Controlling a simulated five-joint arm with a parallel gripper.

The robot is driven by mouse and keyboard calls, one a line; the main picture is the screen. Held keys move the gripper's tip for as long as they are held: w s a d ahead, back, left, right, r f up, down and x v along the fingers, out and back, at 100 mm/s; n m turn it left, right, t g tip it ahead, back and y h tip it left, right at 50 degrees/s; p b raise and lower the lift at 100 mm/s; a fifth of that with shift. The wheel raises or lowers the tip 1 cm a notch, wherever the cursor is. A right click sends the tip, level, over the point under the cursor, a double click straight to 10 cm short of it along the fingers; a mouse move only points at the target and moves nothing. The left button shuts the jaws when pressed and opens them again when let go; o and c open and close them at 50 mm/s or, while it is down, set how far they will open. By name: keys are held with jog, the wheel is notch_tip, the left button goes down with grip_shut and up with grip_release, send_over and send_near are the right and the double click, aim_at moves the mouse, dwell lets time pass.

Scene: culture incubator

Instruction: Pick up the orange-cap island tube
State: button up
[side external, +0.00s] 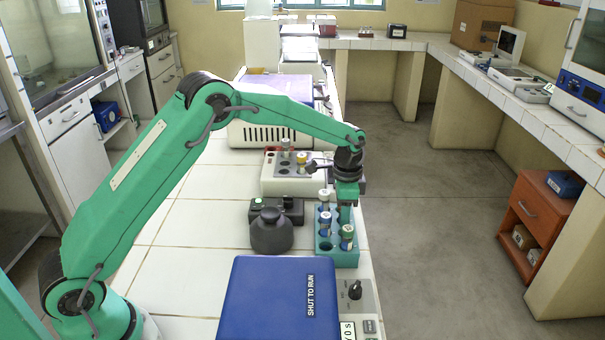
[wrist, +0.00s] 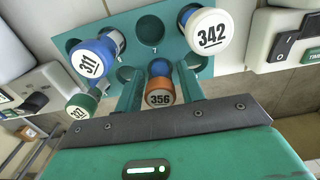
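The orange-cap tube (wrist: 159,92), with 356 on its white top, stands in the teal rack (wrist: 118,28) in the wrist view. My gripper (wrist: 160,80) is open, with one finger on each side of this tube and a gap visible on both sides. In the side view my gripper (side external: 346,205) points down over the back right of the rack (side external: 338,257). There the orange cap cannot be made out behind the fingers.
Other tubes stand close by: 311 with a blue cap (wrist: 92,58), 342 with a pale cap (wrist: 210,34) and 237 with a green cap (wrist: 80,108). A dark rounded device (side external: 271,232) is left of the rack. A blue-lidded machine (side external: 265,295) is in front.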

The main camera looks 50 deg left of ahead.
jog(key=c, duration=0.7)
jog(key=shift+r, duration=0.1)
notch_tip(320, 180, up, 10)
jog(key=shift+f, duration=0.1)
jog(key=shift+a, duration=0.1)
dwell(0.6)
jog(key=s+a+r, duration=0.1)
jog(key=s+a, duration=0.2)
jog(key=s, duration=0.2)
jog(key=s+a+r, duration=0.1)
jog(key=s+a, duration=0.3)
jog(key=s+a+r, duration=0.2)
jog(key=s+a, duration=0.1)
jog(key=s, duration=0.2)
jog(key=shift+s+a, duration=0.25)
jog(key=shift+s, duration=0.05)
